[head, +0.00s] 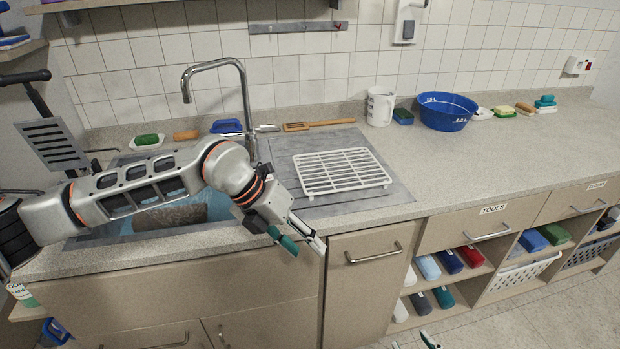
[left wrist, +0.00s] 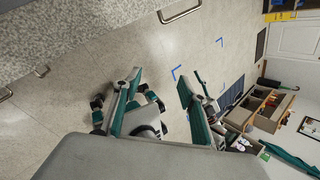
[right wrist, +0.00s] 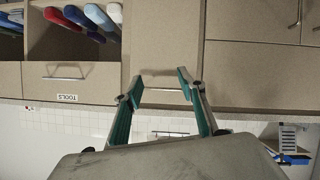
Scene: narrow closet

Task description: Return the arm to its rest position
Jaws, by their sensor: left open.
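My left gripper (head: 302,240) is in front of the counter edge by the sink, with its arm reaching across the sink from the left. In the left wrist view its fingers (left wrist: 160,82) are apart with nothing between them, and floor lies beyond. My right gripper (head: 413,343) shows only as fingertips at the bottom edge of the head view; the rest of that arm is out of frame. In the right wrist view its fingers (right wrist: 157,85) are spread and empty. A cabinet handle (right wrist: 160,83) appears behind them; contact cannot be confirmed.
The sink (head: 215,208) lies under my left arm. A white rack (head: 340,170) sits on the drainboard, and a blue bowl (head: 446,112) stands farther back. Below the counter are a door handle (head: 374,254) and open shelves with several rolled cloths. The right countertop is mostly clear.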

